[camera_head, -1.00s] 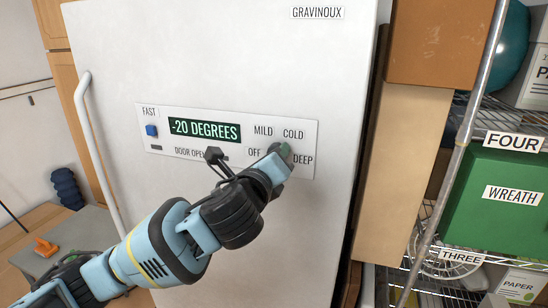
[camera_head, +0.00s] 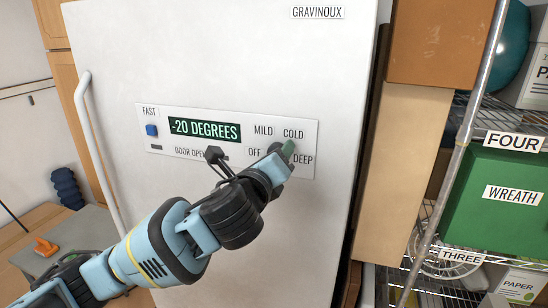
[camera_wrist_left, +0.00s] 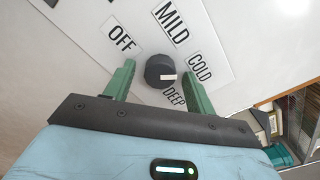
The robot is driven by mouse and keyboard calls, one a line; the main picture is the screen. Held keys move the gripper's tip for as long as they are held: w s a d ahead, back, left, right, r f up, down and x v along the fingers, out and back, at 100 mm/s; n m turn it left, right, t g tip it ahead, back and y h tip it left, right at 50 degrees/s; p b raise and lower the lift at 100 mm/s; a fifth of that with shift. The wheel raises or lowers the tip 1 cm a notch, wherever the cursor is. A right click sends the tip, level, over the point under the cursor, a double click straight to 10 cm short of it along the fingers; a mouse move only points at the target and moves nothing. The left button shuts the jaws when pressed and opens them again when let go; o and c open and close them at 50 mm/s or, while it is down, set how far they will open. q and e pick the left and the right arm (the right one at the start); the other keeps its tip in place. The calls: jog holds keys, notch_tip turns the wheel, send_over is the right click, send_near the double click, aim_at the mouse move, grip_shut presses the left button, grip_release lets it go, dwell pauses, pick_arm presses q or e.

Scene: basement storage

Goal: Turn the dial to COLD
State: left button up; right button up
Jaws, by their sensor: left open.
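The dark round dial (camera_wrist_left: 160,68) sits on the white control panel (camera_head: 222,160) of the freezer, with OFF, MILD, COLD and DEEP labels around it. In the left wrist view its pale marker points right, roughly toward the COLD label (camera_wrist_left: 200,67). My left gripper (camera_wrist_left: 158,80) is open, with one green finger on each side of the dial and visible gaps to it. In the head view the left gripper (camera_head: 282,153) is at the panel's right end and partly hides the dial. My right gripper is in neither view.
The green display (camera_head: 204,130) reads -20 DEGREES. A blue button (camera_head: 151,130) sits under FAST at the panel's left. The freezer's door handle (camera_head: 92,140) is at the left. A wire shelf with a green WREATH box (camera_head: 500,220) stands at the right.

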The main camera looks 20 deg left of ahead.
pick_arm(q)
jog(key=s, duration=0.7)
jog(key=shift+s+a, duration=0.15)
jog(key=shift+s, duration=0.25)
jog(key=shift+f, duration=0.1)
jog(key=s+d+f+n+g+h, duration=0.1)
jog(key=s+f+n+g+h, duration=0.15)
jog(key=f+n, duration=0.75)
jog(key=s+d+f+n+g+h, duration=0.1)
jog(key=f+n+g, duration=0.15)
jog(key=f, duration=1.45)
jog(key=s+a+f+n+g+y, duration=0.1)
jog(key=s+a+f+n, duration=0.2)
jog(key=s+f+n, duration=0.4)
jog(key=s+a+f+n+g+y, duration=0.1)
jog(key=s+a+f+n, duration=0.3)
jog(key=s+f, duration=1.1)
jog(key=f+n+g, duration=0.1)
jog(key=n, duration=0.1)
jog(key=shift+n, duration=0.35)
